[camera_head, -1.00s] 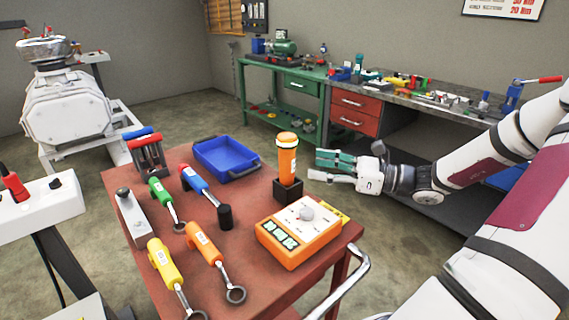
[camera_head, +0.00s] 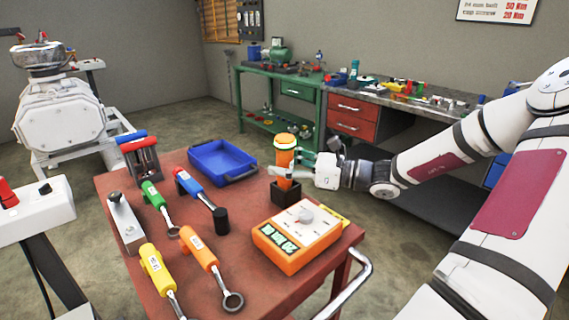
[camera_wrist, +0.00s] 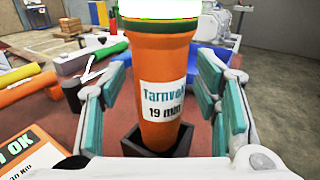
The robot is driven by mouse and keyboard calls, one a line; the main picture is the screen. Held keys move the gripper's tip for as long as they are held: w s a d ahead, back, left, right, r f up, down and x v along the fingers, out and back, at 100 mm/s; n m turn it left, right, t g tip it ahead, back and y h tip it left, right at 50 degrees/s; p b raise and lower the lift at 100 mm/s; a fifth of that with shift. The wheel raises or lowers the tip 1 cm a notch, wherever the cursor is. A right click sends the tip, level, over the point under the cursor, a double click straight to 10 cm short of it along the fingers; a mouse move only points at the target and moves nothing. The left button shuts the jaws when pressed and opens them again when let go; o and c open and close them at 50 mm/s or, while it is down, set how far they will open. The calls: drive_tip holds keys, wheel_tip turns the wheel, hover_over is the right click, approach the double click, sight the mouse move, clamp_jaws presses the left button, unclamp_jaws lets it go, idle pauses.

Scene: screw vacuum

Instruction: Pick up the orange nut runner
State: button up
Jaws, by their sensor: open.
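The orange nut runner (camera_head: 284,158) stands upright in a black square holder (camera_head: 285,193) on the red table. Its label reads roughly "Tarnv… 19 mm" in the wrist view (camera_wrist: 163,97), and a pale, bright band shows at its upper end. My gripper (camera_head: 291,167) is open at the nut runner's body. In the wrist view the teal-padded fingers stand on its left and right, with gaps on both sides. The lower end is hidden inside the holder.
An orange box with dial and display (camera_head: 297,235) stands close in front of the holder. A blue tray (camera_head: 222,162) lies behind left. Green, blue, yellow and orange handled tools (camera_head: 200,250) lie on the left of the red table (camera_head: 245,275).

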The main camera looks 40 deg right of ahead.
sight(284, 136)
clamp_jaws()
wheel_tip(284, 136, up, 10)
drive_tip(key=p, duration=0.3)
idle(0.3)
drive_tip(key=shift+r+p, duration=0.1)
drive_tip(key=shift+p, duration=0.2)
